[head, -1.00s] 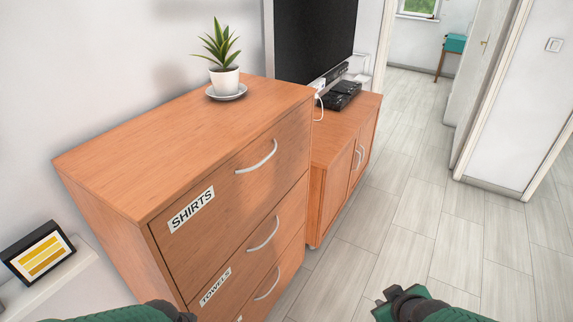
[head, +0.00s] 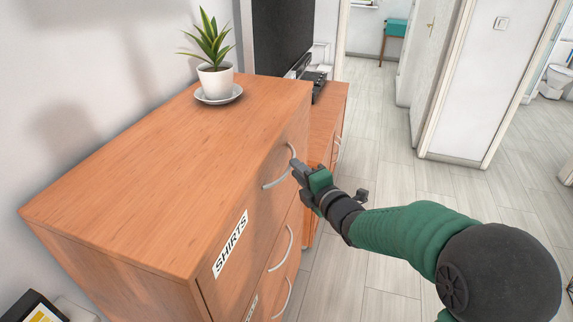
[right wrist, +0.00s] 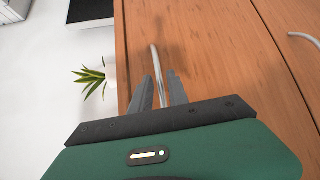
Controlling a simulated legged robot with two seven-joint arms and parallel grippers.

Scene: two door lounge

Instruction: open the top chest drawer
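The wooden chest (head: 150,150) stands at the left in the head view. Its top drawer (head: 255,215), labelled SHIRTS (head: 230,243), looks closed, flush with the chest front. Its curved silver handle (head: 276,183) is at the far part of the drawer front. My right gripper (head: 296,168) is at this handle. In the right wrist view the handle bar (right wrist: 156,62) runs between the two fingers of my right gripper (right wrist: 161,84), with a gap visible beside it, so the gripper looks open around it. My left gripper is out of view.
A potted plant (head: 215,76) on a saucer stands on the chest top. The lower drawers have similar handles (head: 282,250). A TV cabinet (head: 325,110) stands beyond the chest. Clear pale floor (head: 400,185) lies to the right. A framed picture (head: 35,308) is at the lower left.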

